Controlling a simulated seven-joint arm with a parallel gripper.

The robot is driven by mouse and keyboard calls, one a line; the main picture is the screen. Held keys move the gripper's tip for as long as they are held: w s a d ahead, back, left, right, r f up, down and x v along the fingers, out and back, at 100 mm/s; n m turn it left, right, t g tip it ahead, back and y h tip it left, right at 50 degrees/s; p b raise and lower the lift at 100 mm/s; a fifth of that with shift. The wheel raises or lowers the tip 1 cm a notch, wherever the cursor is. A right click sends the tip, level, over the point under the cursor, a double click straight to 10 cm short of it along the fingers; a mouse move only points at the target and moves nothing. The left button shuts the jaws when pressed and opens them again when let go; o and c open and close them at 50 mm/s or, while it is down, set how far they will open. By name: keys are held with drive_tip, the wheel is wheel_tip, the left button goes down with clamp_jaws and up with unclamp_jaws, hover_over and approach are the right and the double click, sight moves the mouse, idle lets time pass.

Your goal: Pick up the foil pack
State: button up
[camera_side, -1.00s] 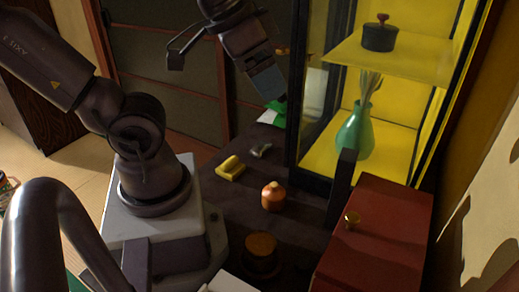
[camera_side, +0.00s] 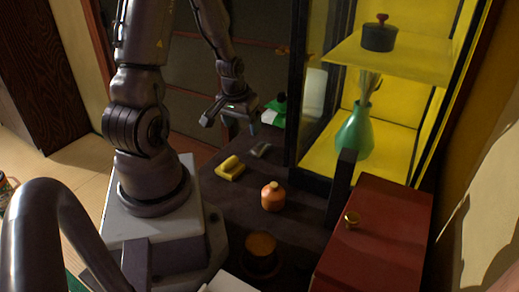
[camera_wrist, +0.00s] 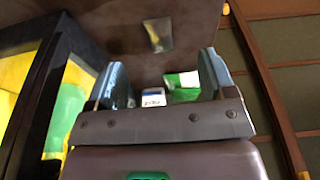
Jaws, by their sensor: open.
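The foil pack is most likely the small silvery-grey packet (camera_side: 260,150) lying on the dark surface behind the yellow item. In the wrist view the packet (camera_wrist: 158,36) lies beyond the fingertips, near the top of the picture. My gripper (camera_side: 241,122) is above the surface, to the left of and higher than the packet. In the wrist view my gripper (camera_wrist: 164,78) has its two fingers wide apart with nothing held between them.
A green and white item (camera_side: 275,108) stands behind the packet. A yellow item (camera_side: 230,168) and an orange jar (camera_side: 273,196) are nearer. A glass-fronted cabinet (camera_side: 295,115) rises on the right, with a red box (camera_side: 380,230) in front.

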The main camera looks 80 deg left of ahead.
drive_tip(key=w+a+t+y, duration=0.1)
drive_tip(key=w+a, duration=0.1)
hover_over(259, 146)
drive_tip(key=s+d, duration=0.1)
drive_tip(key=s, duration=0.1)
drive_tip(key=f, duration=0.6)
drive_tip(key=shift+w+d, duration=0.1)
drive_tip(key=shift+w, duration=0.15)
drive_tip(key=shift+x, duration=2.85)
drive_tip(key=shift+d, duration=0.2)
drive_tip(key=shift+c, duration=0.2)
drive_tip(key=c, duration=1)
